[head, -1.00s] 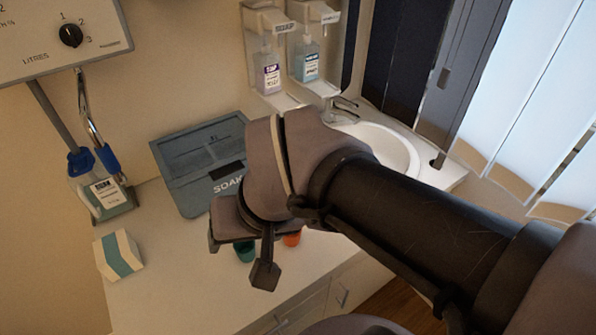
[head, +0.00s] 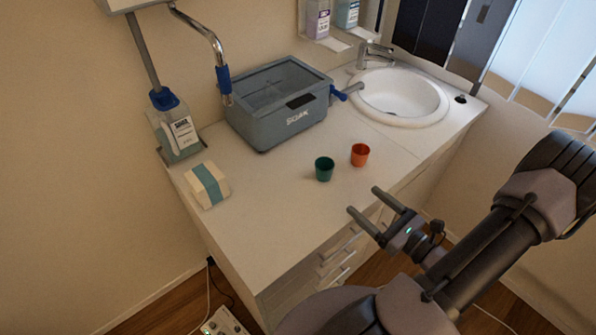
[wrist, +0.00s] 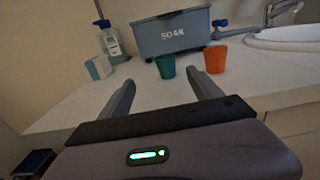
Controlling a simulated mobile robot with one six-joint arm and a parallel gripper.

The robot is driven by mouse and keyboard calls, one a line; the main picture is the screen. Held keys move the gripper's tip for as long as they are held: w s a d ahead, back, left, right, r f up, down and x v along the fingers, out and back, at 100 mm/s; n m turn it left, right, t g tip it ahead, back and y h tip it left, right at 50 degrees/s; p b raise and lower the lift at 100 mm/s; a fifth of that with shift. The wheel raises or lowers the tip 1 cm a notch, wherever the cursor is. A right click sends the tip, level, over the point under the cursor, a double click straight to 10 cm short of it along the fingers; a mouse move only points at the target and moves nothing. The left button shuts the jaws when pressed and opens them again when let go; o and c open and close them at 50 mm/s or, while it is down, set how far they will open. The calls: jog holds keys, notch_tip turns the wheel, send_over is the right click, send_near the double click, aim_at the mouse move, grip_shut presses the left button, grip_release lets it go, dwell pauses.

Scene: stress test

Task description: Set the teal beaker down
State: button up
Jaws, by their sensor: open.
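The teal beaker (head: 324,169) stands upright on the white counter (head: 270,210), in front of the soak tub. It also shows in the wrist view (wrist: 165,66), beyond my fingers and roughly in line with the gap between them. My gripper (head: 362,206) is open and empty, in front of the beaker and apart from it, near the counter's front edge. In the wrist view its two fingers (wrist: 163,90) are spread wide with nothing between them.
An orange beaker (head: 360,154) stands close right of the teal one. Behind are the blue-grey soak tub (head: 290,119) and a sink (head: 402,97). A box (head: 207,186) and a bottle (head: 176,131) stand at left. The counter's front left is clear.

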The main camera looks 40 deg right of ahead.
aim_at(331, 171)
jog(key=w+b, duration=0.1)
jog(key=w, duration=0.3)
jog(key=w+b, duration=0.1)
jog(key=w, duration=0.2)
jog(key=w+b, duration=0.1)
jog(key=w, duration=0.3)
jog(key=shift+w+a+f, duration=0.1)
jog(key=shift+w+f, duration=0.15)
jog(key=shift+w, duration=0.1)
jog(key=w, duration=0.2)
jog(key=w+b, duration=0.2)
jog(key=w, duration=0.1)
jog(key=shift+w+a+f, duration=0.1)
jog(key=shift+w+f, duration=0.15)
jog(key=shift+w, duration=0.1)
jog(key=shift+r, duration=0.15)
jog(key=c, duration=1.6)
